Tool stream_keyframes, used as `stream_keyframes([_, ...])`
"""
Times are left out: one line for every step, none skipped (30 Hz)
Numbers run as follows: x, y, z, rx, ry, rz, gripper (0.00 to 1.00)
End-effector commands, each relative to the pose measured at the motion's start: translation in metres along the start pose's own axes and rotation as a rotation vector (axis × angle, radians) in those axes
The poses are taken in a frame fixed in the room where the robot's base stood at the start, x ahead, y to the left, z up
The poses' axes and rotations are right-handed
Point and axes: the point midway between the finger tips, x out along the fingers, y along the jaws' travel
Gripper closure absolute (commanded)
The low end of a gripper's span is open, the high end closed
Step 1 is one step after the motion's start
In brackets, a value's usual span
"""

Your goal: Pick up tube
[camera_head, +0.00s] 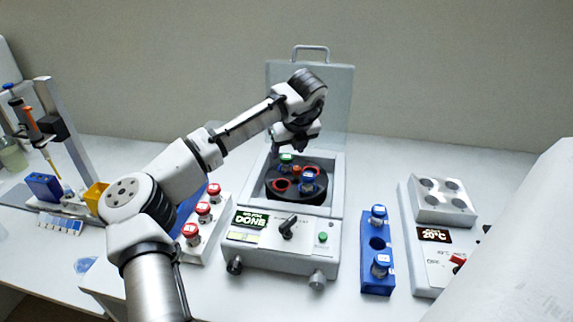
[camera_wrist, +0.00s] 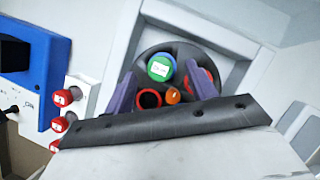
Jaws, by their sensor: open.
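A green-capped tube (camera_head: 286,158) stands at the back left of the dark rotor (camera_head: 297,196) in the open centrifuge (camera_head: 283,252). Its round cap (camera_wrist: 160,67) shows between my finger pads in the wrist view. A blue-capped tube (camera_head: 308,180) stands at the rotor's front right. In the wrist view, blue shows beside the green cap; I cannot tell what it belongs to. My gripper (camera_wrist: 162,86) is open and empty above the rotor, partly hidden in the head view by my wrist. Red-ringed slots and an orange hub (camera_wrist: 173,96) sit beside the green cap.
The centrifuge's clear lid (camera_head: 335,100) stands raised behind my wrist. A white rack (camera_head: 207,232) with red-capped tubes is left. A blue rack (camera_head: 377,268) with two blue-capped tubes and a heating block (camera_head: 443,203) are right. A pipette stand (camera_head: 50,105) is far left.

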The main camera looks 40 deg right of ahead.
Motion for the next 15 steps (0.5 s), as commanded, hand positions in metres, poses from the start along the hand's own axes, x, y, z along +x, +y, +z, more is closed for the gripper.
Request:
stream_keyframes([0.005,0.001,-0.001,0.0,0.002,0.003,0.43])
stream_keyframes([0.009,0.001,-0.001,0.0,0.002,0.002,0.43])
stream_keyframes([0.015,0.001,-0.003,0.0,0.002,0.003,0.43])
stream_keyframes([0.02,0.001,-0.003,-0.001,0.001,0.002,0.43])
stream_keyframes([0.025,0.001,-0.003,-0.001,0.001,0.002,0.43])
stream_keyframes([0.03,0.001,-0.003,-0.001,0.001,0.001,0.43])
stream_keyframes([0.033,0.001,-0.003,-0.001,0.0,0.001,0.43])
stream_keyframes([0.036,0.001,-0.004,-0.001,0.0,0.001,0.43])
stream_keyframes([0.038,0.001,-0.004,-0.001,0.0,0.001,0.43])
stream_keyframes([0.039,0.001,-0.004,-0.001,0.0,0.001,0.43])
stream_keyframes([0.04,0.001,-0.004,-0.001,-0.001,0.0,0.43])
stream_keyframes([0.041,0.0,-0.004,-0.001,-0.001,0.0,0.43])
stream_keyframes([0.041,0.0,-0.004,-0.001,-0.001,0.0,0.43])
stream_keyframes([0.041,0.0,-0.004,-0.001,-0.001,0.0,0.43])
stream_keyframes([0.04,0.0,-0.004,-0.001,-0.001,0.0,0.43])
